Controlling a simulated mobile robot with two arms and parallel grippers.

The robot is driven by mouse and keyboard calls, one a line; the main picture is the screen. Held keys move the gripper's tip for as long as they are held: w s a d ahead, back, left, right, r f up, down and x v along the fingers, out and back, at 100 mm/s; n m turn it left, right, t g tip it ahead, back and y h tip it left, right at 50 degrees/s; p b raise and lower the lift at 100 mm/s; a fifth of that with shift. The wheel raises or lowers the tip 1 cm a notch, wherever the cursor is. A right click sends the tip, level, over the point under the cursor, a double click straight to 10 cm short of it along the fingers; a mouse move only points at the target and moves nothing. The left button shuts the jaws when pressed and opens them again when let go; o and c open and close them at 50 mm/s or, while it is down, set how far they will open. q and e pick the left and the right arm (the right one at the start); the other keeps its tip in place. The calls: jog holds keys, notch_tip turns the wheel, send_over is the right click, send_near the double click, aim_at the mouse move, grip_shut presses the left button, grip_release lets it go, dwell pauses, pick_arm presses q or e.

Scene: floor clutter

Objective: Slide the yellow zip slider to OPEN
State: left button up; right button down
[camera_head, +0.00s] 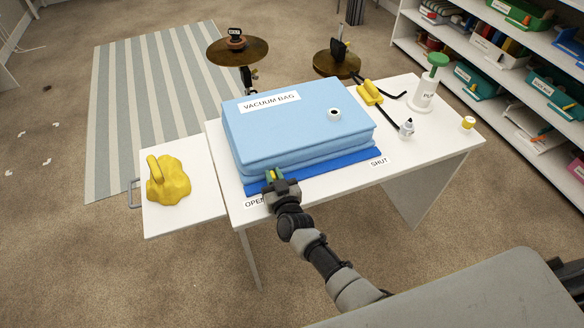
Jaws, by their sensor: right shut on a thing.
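The light blue vacuum bag (300,130) lies on the white table, with its darker blue zip strip (335,166) along the front edge. The SHUT label (379,161) is at the strip's right end and the OPEN label (253,203) is at its left end. My right gripper (274,179) is shut on the yellow zip slider (270,175) near the strip's left end, close to OPEN. The gripper hides much of the slider. My left gripper is not in view.
A white pump (422,97) with a green top, a yellow-handled tool (369,93), a small grey bottle (406,128) and a yellow cap (468,123) stand right of the bag. A yellow lump (169,181) sits on the left side surface. The table's front right is clear.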

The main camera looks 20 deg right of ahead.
jog(key=shift+s+a, duration=0.1)
jog(key=shift+a, duration=0.85)
jog(key=c, duration=1.1)
grip_release()
jog(key=shift+a, duration=0.15)
jog(key=shift+s+f, duration=0.1)
jog(key=shift+s, duration=0.3)
jog(key=s, duration=0.6)
jog(key=s+d, duration=0.1)
jog(key=s, duration=0.3)
jog(key=shift+p, duration=0.3)
